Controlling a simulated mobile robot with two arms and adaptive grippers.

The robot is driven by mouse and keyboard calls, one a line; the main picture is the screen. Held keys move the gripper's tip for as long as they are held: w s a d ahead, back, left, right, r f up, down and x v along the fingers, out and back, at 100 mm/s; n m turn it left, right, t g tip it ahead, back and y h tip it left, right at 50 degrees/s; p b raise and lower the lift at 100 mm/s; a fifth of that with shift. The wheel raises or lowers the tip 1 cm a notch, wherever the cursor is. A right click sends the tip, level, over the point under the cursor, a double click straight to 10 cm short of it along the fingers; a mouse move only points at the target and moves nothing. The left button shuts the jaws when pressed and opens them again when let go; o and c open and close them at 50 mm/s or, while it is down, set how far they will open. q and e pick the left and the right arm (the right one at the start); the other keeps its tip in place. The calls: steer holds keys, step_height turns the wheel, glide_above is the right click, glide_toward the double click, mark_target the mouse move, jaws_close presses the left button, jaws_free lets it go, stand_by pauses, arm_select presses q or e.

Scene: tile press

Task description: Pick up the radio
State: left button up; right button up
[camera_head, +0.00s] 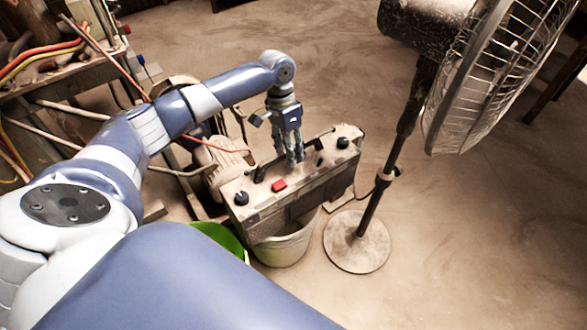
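The radio (314,188) looks like a dusty grey box with black knobs and a red button on its top. It stands in the middle of the camera_head view, slightly tilted, above or on a pale bucket. My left gripper (295,159) points down at the middle of its top, by a thin dark bar that looks like the handle. The fingers look close together, but whether they are closed on the handle is too small to tell. My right gripper is not in view.
A pale bucket (283,250) and a green bucket (222,238) stand below the radio. A dusty standing fan (360,243) is close on the right. A cluttered bench with cables (62,73) and machinery stand on the left.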

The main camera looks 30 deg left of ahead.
arm_select(q)
steer(key=shift+f, duration=0.3)
steer(key=shift+d, duration=0.1)
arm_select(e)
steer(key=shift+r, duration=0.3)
arm_select(q)
steer(key=shift+c, duration=0.6)
